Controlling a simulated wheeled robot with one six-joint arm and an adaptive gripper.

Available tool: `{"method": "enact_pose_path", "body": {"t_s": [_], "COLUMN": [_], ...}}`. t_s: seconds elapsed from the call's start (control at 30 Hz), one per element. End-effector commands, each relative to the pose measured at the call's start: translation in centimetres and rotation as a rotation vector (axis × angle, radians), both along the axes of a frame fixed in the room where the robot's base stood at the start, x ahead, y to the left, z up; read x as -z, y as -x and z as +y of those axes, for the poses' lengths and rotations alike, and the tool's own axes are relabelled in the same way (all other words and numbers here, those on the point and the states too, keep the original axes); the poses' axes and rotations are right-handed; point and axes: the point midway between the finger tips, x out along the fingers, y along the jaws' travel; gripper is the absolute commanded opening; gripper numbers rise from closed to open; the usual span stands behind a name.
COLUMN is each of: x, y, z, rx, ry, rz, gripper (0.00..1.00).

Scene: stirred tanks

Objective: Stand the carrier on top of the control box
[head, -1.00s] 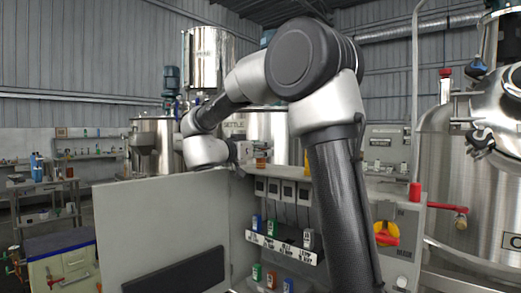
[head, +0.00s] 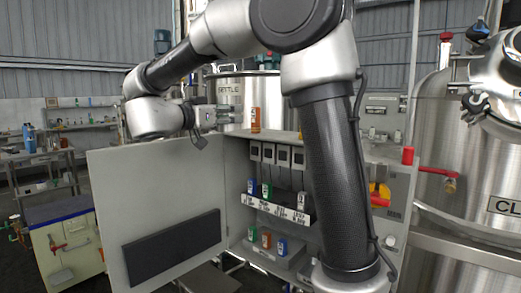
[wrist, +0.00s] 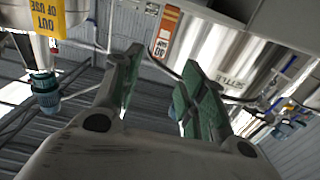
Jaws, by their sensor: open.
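The control box (head: 310,143) is a grey cabinet with its door (head: 150,195) swung open to the left. The carrier (head: 255,119), a small orange piece with a pale part, stands upright on the left end of the box's top. In the wrist view the picture is upside down, and the carrier (wrist: 164,32) shows orange and white with dark lettering against the box's edge (wrist: 215,14). My gripper (head: 232,117) is just left of the carrier, open and empty. Its two green-padded fingers (wrist: 158,85) are apart, and the carrier is beyond their tips.
Inside the cabinet are several coloured pieces on a labelled shelf (head: 275,209) and more below. A steel tank (head: 245,90) stands behind the box. A red handle (head: 436,172) and a large tank (head: 470,140) are on the right. A cart (head: 65,245) stands left.

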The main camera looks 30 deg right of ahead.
Motion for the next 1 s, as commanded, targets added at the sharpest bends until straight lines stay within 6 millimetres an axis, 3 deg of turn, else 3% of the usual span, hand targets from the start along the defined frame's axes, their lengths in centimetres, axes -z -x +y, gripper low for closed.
{"method": "enact_pose_path", "body": {"t_s": [0.13,0.27,0.37,0.47,0.57,0.67,0.8,0.9,1.0], "x": [-1.2,-4.2,-5.9,-5.0,-1.4,4.5,13.1,16.9,19.0], "y": [-1.4,-4.4,-5.7,-4.7,-1.4,4.2,14.2,20.3,24.4], "z": [-1.0,-1.8,-0.6,1.8,3.8,4.4,1.9,-0.6,-2.5], "rx": [-0.105,-0.41,-0.729,-1.024,-1.252,-1.376,-1.341,-1.233,-1.133], "ry": [0.003,0.006,-0.017,-0.073,-0.171,-0.305,-0.511,-0.62,-0.688], "rz": [-0.065,-0.195,-0.238,-0.173,-0.003,0.251,0.64,0.841,0.964], "gripper": [0.42,0.42,0.42,0.42,0.42,0.42,0.42,0.42,0.42]}}
